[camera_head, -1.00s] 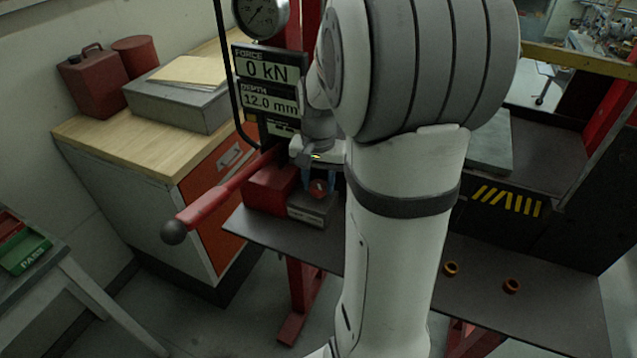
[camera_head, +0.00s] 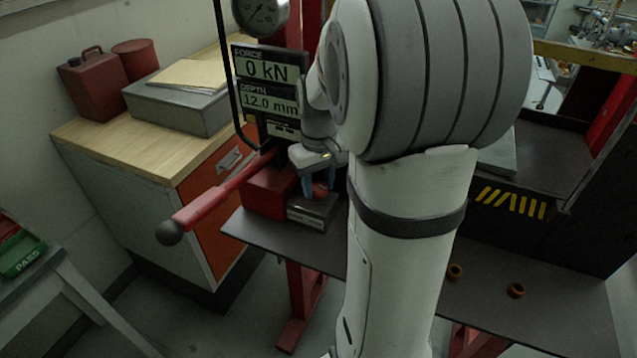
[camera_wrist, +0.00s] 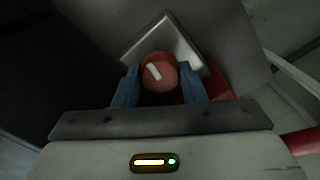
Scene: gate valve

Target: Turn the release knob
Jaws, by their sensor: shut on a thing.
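The release knob (camera_wrist: 158,72) is a round red knob with a white mark, on a grey metal block (camera_wrist: 142,47). My gripper (camera_wrist: 160,84) has its two blue fingers on either side of the knob and is shut on it. In the wrist view the white mark lies at a slant. In the head view the knob (camera_head: 320,189) shows between the fingers of my gripper (camera_head: 316,184), on top of the grey labelled block (camera_head: 312,211). My own arm hides part of the area to the right.
A red lever with a dark ball end (camera_head: 170,232) reaches out left of the block. The display (camera_head: 268,85) reads 0 kN and 12.0 mm. A wooden-topped cabinet (camera_head: 110,138) stands at left.

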